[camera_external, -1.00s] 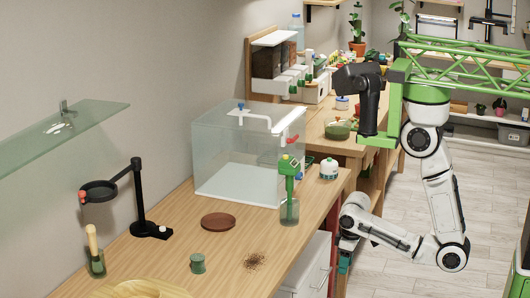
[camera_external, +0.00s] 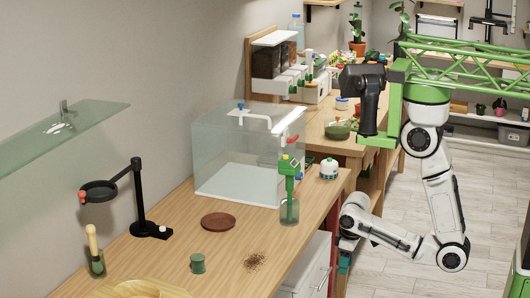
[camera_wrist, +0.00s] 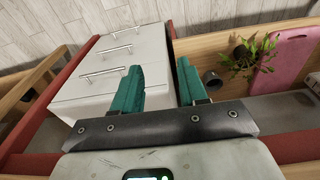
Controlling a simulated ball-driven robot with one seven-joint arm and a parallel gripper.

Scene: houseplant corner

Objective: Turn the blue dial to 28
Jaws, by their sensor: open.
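A small blue knob (camera_external: 241,106) sits on top of the clear case (camera_external: 212,150) on the wooden bench. It may be the blue dial, but it is too small to read a marking or number. My gripper shows in the wrist view (camera_wrist: 160,90) with two teal fingers apart and nothing between them. In the external view its teal part (camera_external: 344,262) is low beside the bench's right edge, partly hidden by the bench and well away from the knob. The wrist view does not show the blue knob.
A white drawer cabinet (camera_wrist: 112,68) stands below my gripper. A leafy plant (camera_wrist: 258,56) and a pink board (camera_wrist: 292,58) are at the right. On the bench are a brown saucer (camera_external: 218,222), a black stand (camera_external: 138,200) and a green tool (camera_external: 289,170) in a glass.

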